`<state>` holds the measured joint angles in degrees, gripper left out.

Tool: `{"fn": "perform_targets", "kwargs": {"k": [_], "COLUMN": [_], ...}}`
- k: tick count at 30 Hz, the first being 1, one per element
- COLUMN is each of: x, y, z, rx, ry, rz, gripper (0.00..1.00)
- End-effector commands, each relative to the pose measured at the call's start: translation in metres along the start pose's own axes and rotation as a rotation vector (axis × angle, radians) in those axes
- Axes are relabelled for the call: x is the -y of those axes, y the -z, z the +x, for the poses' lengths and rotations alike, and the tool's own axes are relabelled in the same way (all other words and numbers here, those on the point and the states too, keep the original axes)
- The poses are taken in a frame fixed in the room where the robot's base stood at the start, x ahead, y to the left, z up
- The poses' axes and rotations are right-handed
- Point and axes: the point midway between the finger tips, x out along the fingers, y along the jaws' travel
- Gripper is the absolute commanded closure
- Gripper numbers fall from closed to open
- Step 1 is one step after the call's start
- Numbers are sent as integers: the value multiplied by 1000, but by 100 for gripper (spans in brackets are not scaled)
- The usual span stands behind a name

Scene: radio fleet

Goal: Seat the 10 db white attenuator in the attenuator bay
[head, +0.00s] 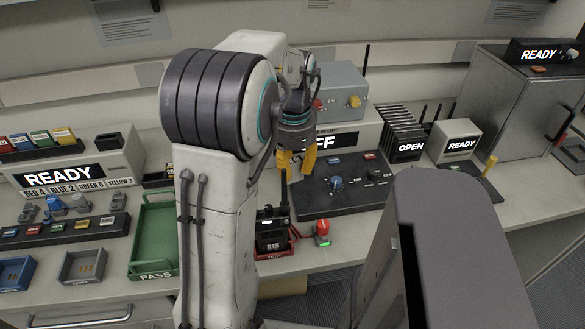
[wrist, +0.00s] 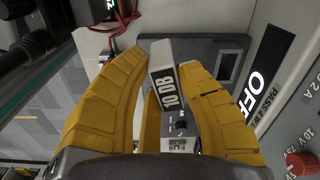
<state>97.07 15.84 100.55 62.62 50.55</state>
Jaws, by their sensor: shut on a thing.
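My gripper (head: 296,161) has yellow fingers and hangs in front of the test set with the OFF display (head: 345,142). In the wrist view my gripper (wrist: 164,58) is shut on a white block marked 10DB (wrist: 163,72), the 10 dB attenuator, with its dark label towards the camera. The attenuator cannot be made out in the head view. Beyond it in the wrist view is a dark grey panel (wrist: 215,47) on the pale housing, beside the OFF display (wrist: 258,88). Whether that panel is the attenuator bay, and whether the block touches it, I cannot tell.
A dark control panel with a blue knob (head: 336,183) lies below my gripper. A handheld radio (head: 272,235) stands in a red-edged holder, beside a red-topped button (head: 323,229). A green PASS tray (head: 155,238) is left of my arm. A grey box (head: 343,88) sits atop the test set.

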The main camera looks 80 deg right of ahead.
Motion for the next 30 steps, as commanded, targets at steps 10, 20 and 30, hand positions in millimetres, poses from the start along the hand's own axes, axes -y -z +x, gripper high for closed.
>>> {"fn": "perform_targets", "kwargs": {"k": [10,20,30], "x": [-6,27,78], "y": [-6,-26,-54], "z": [0,22,57], "rx": [-2,1,3], "ry": [3,1,4], "rz": [204,241,242], "gripper": [100,100,100]}}
